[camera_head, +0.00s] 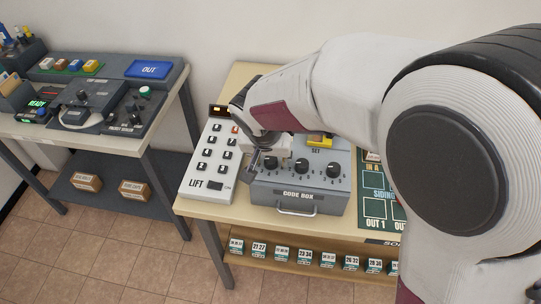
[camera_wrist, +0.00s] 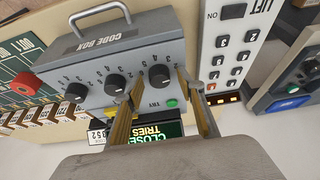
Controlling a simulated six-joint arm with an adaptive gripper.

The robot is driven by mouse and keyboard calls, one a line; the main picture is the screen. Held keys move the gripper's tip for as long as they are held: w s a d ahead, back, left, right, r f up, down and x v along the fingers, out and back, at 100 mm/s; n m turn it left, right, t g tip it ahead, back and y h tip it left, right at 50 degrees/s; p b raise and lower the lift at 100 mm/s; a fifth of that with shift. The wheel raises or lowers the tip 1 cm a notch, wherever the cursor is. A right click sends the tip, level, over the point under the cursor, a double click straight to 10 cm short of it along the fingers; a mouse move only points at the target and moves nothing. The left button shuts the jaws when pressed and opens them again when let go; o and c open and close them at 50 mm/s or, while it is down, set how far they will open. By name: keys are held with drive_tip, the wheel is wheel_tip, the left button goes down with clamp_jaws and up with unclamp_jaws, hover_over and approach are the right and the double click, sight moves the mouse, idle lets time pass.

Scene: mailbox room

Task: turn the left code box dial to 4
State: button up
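The grey code box (camera_head: 299,195) sits on the wooden table with three black dials in a row. Its left dial (camera_head: 270,162) is nearest the lift panel; in the wrist view, which is turned around, this dial (camera_wrist: 160,75) is the rightmost. My gripper (camera_wrist: 160,78) is open, its two brass-coloured fingers apart, with the tips at either side of the left dial. Whether they touch it I cannot tell. The middle dial (camera_wrist: 115,84) and right dial (camera_wrist: 76,92) are clear of the fingers. The left dial's exact pointed number is too small to read.
The lift panel (camera_head: 212,160) stands close left of the code box. A green TRY button (camera_wrist: 171,103) and a lit display (camera_wrist: 160,131) lie between my fingers in the wrist view. A green siding board (camera_head: 377,208) is to the right. My arm covers the back right.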

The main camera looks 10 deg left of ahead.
drive_tip(key=c, duration=1.1)
